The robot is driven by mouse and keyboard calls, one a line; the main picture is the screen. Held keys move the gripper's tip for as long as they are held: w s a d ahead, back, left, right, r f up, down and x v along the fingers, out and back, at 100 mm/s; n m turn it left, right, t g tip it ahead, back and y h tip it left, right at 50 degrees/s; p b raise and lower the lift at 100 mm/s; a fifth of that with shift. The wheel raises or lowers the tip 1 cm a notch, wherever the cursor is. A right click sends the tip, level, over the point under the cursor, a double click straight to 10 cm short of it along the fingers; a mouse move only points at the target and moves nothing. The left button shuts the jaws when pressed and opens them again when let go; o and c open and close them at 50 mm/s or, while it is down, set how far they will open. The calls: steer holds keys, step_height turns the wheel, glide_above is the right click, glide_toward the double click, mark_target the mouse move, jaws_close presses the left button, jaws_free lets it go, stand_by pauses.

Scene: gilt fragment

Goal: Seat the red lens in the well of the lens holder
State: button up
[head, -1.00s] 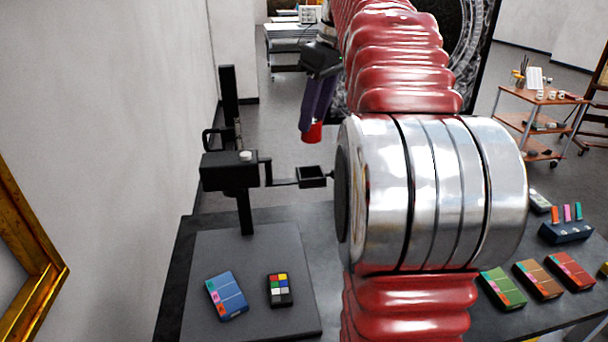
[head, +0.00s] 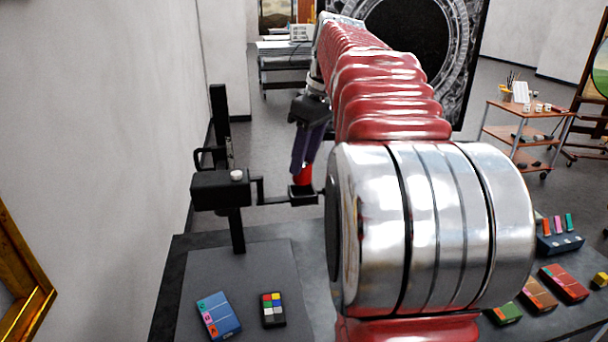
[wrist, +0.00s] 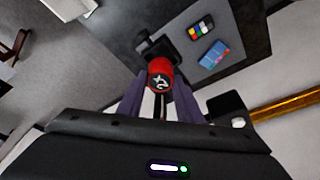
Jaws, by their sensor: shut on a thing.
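The red lens (head: 303,176) is a small red cylinder held between the purple fingers of my gripper (head: 304,165). In the wrist view the lens (wrist: 160,71) shows a black end face with a white mark, between the fingertips (wrist: 160,85). The lens holder (head: 222,188) is a black stand with a side arm ending in a small square black cup (head: 302,197). The lens is right over this cup in the head view, its lower end at the cup's rim. I cannot tell whether it is inside the well.
A blue box (head: 218,315) and a colour checker (head: 273,309) lie on the grey board in front of the stand. Several coloured boxes and a dark rack (head: 560,243) are at the right. A gilt frame (head: 30,300) stands at left.

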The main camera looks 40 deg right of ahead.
mark_target(307, 164)
steer(key=shift+f, duration=2.05)
steer(key=shift+f, duration=0.1)
steer(key=o, duration=1)
steer(key=shift+o, duration=0.2)
steer(key=v, duration=1.2)
